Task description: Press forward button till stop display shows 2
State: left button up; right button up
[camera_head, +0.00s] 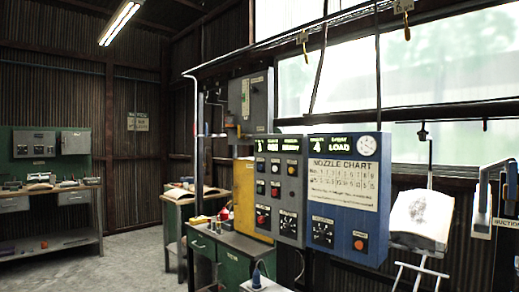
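A grey control panel (278,188) stands in the middle of the head view, with several small buttons and dials. A green-lit display (277,146) runs across its top; its leftmost digit is too small to read surely. A blue panel (347,205) joins it on the right, and its display (330,146) seems to read 4 and LOAD. The button labels are too small to read, so I cannot tell which is forward. Neither gripper is in view.
A green cabinet (228,265) stands below the panels, with small items on top. A book-like board (421,218) rests on a stand at right. A device marked SUCTION (482,200) is at the right edge. Workbenches stand at left; the concrete floor (130,258) between is clear.

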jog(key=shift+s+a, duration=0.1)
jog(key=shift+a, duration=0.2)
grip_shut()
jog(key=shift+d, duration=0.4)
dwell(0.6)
